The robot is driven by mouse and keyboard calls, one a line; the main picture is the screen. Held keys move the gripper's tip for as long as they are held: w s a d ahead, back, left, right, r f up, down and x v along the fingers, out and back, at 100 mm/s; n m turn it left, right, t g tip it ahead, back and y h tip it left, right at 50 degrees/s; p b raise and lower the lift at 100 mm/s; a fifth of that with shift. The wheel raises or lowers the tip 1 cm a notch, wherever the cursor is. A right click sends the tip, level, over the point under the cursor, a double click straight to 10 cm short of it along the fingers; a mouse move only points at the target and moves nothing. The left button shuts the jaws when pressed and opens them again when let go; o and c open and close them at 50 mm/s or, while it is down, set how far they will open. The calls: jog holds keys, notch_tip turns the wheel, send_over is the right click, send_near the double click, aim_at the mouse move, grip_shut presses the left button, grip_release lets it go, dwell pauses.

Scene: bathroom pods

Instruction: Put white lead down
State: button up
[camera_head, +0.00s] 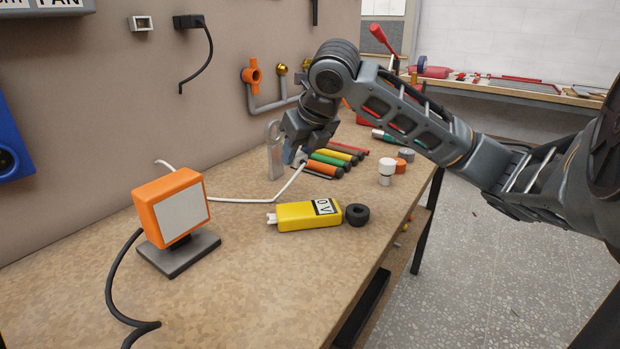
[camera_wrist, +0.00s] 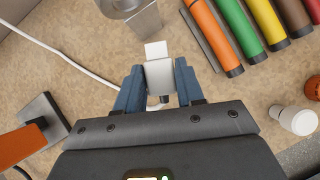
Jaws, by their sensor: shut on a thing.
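The white lead (camera_head: 240,199) runs as a thin white cable across the wooden bench from near the wall, then rises to my gripper (camera_head: 300,152). In the wrist view my gripper (camera_wrist: 160,88) is shut on the lead's white plug end (camera_wrist: 160,74), with a blue finger on each side of it. The plug is held above the bench top. The cable (camera_wrist: 62,52) curves away to the upper left in the wrist view. In the head view the plug is mostly hidden by the gripper.
An orange work lamp (camera_head: 174,207) stands at the left, and a yellow tester (camera_head: 303,215) lies beside black tape (camera_head: 357,215). Coloured tubes (camera_head: 329,163) and a grey metal piece (camera_head: 273,152) are close to my gripper. The front bench surface is clear.

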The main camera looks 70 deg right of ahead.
aim_at(295, 187)
jog(key=shift+f+b, duration=0.3)
jog(key=shift+f, duration=2.65)
jog(key=shift+f+b, duration=0.4)
jog(key=shift+b, duration=0.1)
jog(key=shift+f, duration=0.1)
